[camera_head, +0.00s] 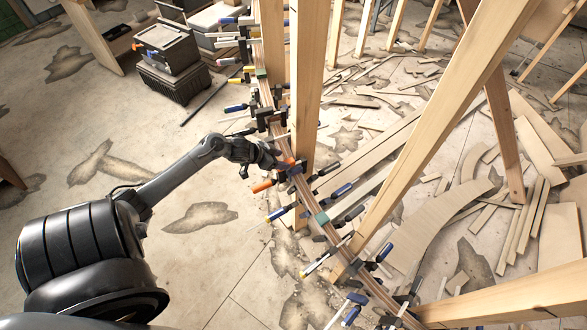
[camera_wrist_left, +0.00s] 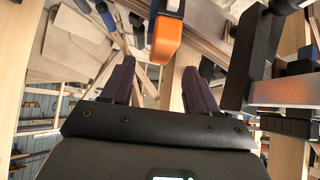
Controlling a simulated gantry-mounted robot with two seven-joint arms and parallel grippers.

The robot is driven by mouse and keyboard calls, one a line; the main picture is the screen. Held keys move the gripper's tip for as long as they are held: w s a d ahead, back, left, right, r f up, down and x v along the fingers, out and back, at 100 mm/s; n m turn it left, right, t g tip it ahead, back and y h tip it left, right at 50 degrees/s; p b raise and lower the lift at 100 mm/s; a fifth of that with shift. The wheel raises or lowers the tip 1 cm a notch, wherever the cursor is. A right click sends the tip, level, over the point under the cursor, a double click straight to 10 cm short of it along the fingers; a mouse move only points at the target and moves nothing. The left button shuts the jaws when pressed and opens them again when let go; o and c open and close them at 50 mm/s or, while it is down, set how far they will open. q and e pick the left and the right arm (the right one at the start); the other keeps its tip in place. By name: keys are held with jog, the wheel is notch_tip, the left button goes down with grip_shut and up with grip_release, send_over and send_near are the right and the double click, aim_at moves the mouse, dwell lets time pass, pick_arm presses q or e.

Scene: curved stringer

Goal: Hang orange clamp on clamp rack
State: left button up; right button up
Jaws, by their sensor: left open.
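My left gripper (camera_head: 268,157) is at the curved stringer (camera_head: 302,187), above an orange-handled clamp (camera_head: 263,185) on its near side. In the left wrist view my gripper (camera_wrist_left: 160,72) is open, with its two dark fingers apart. An orange and black clamp handle (camera_wrist_left: 166,40) shows in line with the gap between the fingers. I cannot tell whether the fingers touch it. The rest of this clamp is partly hidden. I cannot make out a clamp rack in either view. My right gripper is not in view.
Several blue-handled clamps (camera_head: 343,189) line the stringer on both sides of the gripper. Upright wooden posts (camera_head: 308,80) stand just behind it. Grey toolboxes (camera_head: 168,55) stand at the upper left. Wood offcuts (camera_head: 440,220) cover the floor at right; the left floor is mostly clear.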

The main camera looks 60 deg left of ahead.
aim_at(289, 161)
pick_arm(q)
jog(key=shift+x, duration=2.75)
grip_shut()
jog(key=shift+r, duration=0.15)
